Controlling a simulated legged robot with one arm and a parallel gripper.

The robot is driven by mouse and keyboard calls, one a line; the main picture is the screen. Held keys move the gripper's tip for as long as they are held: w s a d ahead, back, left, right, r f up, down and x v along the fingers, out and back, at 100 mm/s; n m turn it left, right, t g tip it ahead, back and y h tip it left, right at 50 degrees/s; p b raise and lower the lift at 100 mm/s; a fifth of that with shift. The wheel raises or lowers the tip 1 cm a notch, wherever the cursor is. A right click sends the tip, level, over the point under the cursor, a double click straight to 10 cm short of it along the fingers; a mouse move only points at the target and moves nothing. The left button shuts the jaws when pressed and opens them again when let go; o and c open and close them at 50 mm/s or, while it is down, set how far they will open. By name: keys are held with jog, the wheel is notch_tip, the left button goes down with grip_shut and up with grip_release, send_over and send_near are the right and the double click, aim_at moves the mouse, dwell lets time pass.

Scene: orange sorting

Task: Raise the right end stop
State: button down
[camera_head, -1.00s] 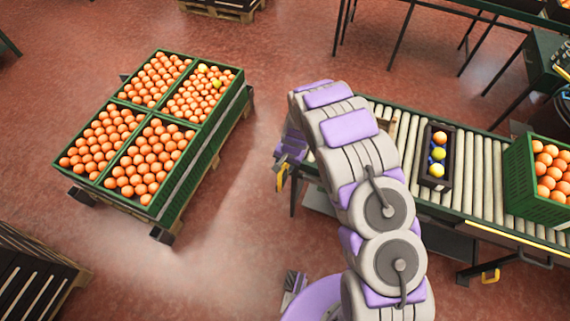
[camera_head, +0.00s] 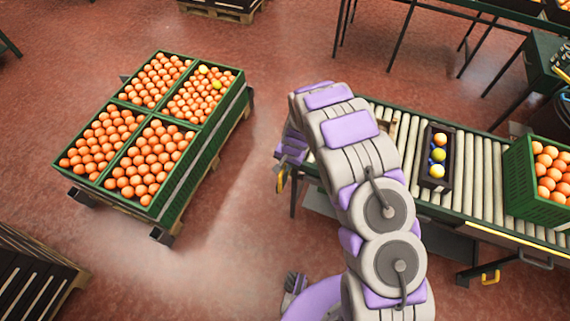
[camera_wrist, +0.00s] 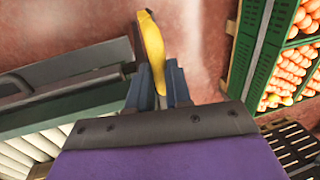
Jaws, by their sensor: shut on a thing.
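In the wrist view my gripper (camera_wrist: 160,82) is shut on a yellow handle (camera_wrist: 152,40), which sticks out beyond the fingertips. A dark grey bar (camera_wrist: 75,72) lies just left of the fingers, along the green conveyor edge. I take it for part of the end stop, but its link to the handle is hidden. In the head view the yellow handle (camera_head: 280,181) shows small at the left end of the conveyor, below my wrist. My gripper's fingers are not clear there.
The roller conveyor (camera_head: 486,180) carries a dark box (camera_head: 432,180) of colored balls and a green crate (camera_head: 522,185) of oranges. A pallet of green orange crates (camera_head: 205,165) stands at left. Open floor lies between pallet and conveyor. Dark crates (camera_head: 35,280) stand at bottom left.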

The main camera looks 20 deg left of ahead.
jog(key=shift+f, duration=0.1)
notch_tip(320, 180, up, 8)
jog(key=p, duration=0.3)
jog(key=shift+f+p, duration=0.15)
jog(key=shift+p, duration=0.25)
jog(key=shift+w+a+f, duration=0.1)
jog(key=c, duration=1.1)
grip_release()
jog(key=shift+o, duration=0.2)
jog(key=d+r+p, duration=0.3)
jog(key=r, duration=1.4)
jog(key=shift+d, duration=0.15)
